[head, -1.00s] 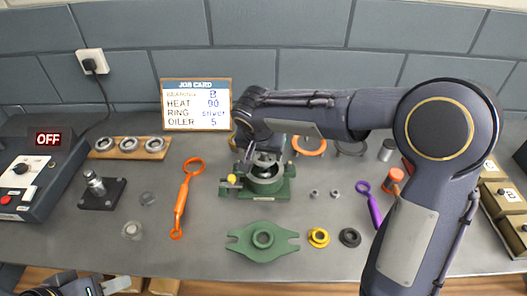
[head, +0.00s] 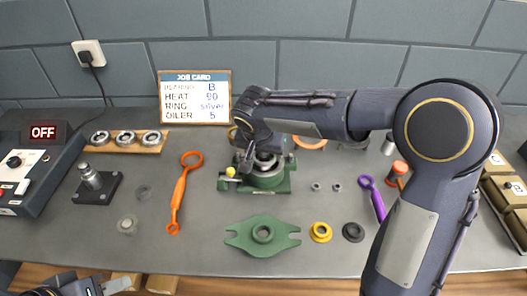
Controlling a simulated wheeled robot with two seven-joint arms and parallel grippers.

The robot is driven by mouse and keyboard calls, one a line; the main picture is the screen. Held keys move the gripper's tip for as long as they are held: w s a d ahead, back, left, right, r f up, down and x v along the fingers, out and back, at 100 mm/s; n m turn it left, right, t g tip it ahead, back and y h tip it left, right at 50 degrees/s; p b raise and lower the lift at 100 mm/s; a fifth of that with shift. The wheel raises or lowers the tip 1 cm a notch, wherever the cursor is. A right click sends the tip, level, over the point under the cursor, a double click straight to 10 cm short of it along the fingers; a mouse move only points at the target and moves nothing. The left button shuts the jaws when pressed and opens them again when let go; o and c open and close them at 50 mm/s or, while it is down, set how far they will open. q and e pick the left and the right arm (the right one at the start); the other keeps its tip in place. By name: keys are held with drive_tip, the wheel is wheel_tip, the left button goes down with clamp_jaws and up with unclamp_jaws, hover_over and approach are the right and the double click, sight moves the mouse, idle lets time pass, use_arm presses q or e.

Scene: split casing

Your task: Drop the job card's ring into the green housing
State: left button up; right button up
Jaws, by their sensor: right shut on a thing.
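The job card (head: 195,98) stands at the back and reads bearing B, heat 90, ring silver, oiler 5. The green housing (head: 265,183) stands at mid-table with a yellow knob on its left side. My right gripper (head: 254,162) reaches down over the housing from above. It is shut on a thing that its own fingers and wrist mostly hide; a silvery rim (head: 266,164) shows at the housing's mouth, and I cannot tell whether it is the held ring. My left gripper (head: 100,290) is at the bottom left edge, partly cut off.
A green flanged cover (head: 263,236) lies in front of the housing, with yellow (head: 320,232) and black (head: 353,232) pieces to its right. An orange spanner (head: 180,192) lies left. Bearings sit on a wooden rack (head: 142,142). An orange ring (head: 311,142) lies behind my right arm.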

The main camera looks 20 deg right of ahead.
drive_tip(key=shift+f+b, duration=0.1)
drive_tip(key=shift+b, duration=0.2)
idle(0.5)
drive_tip(key=o, duration=1.2)
drive_tip(key=shift+c, duration=0.2)
wheel_tip(320, 180, up, 13)
drive_tip(key=p, duration=0.8)
drive_tip(key=shift+p, duration=0.4)
